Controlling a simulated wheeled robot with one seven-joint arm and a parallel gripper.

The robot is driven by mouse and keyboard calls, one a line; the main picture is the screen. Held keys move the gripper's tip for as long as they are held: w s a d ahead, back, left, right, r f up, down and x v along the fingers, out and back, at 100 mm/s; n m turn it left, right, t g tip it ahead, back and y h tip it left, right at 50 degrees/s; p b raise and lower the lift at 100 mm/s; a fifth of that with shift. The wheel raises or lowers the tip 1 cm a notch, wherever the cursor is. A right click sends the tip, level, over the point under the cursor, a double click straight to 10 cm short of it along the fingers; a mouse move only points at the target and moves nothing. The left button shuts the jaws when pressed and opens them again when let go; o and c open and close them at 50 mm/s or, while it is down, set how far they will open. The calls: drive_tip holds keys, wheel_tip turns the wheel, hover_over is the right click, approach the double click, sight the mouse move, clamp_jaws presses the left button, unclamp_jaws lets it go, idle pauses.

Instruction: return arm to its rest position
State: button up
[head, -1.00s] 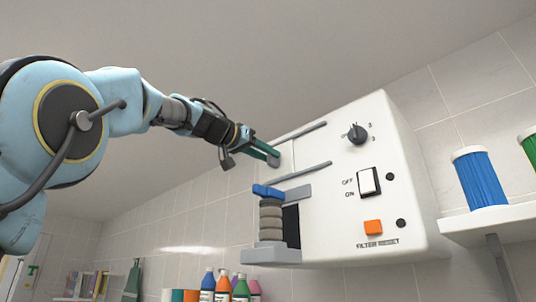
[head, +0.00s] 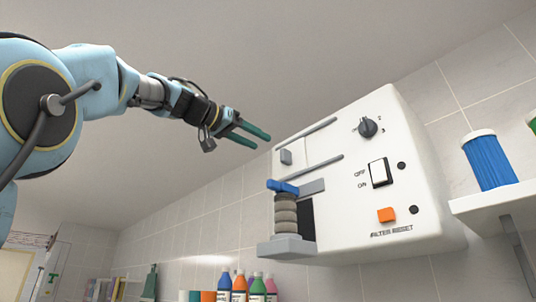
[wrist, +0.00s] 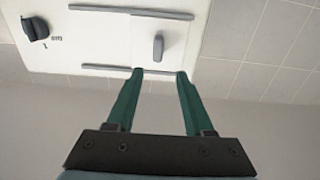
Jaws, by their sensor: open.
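My gripper (head: 256,136) is open and empty, with its two green fingers apart. In the head view it hangs in the air left of a white wall-mounted machine (head: 345,215). In the wrist view its fingertips (wrist: 160,73) point toward the machine's face (wrist: 105,55). A small grey handle (wrist: 158,47) sits between two grey rails there, beyond the fingertips. The same handle (head: 286,157) shows in the head view, clear of the fingers. My arm reaches in from the left.
The machine carries a dark knob (head: 368,127), a white rocker switch (head: 378,173), an orange button (head: 387,215) and a blue lever (head: 283,187) above a grey stack (head: 286,215). Bottles (head: 240,285) stand below. A shelf (head: 495,205) holds a blue spool (head: 489,160). Open air lies around my arm.

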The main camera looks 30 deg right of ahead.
drive_tip(key=shift+s+a, duration=0.2)
drive_tip(key=shift+a, duration=0.5)
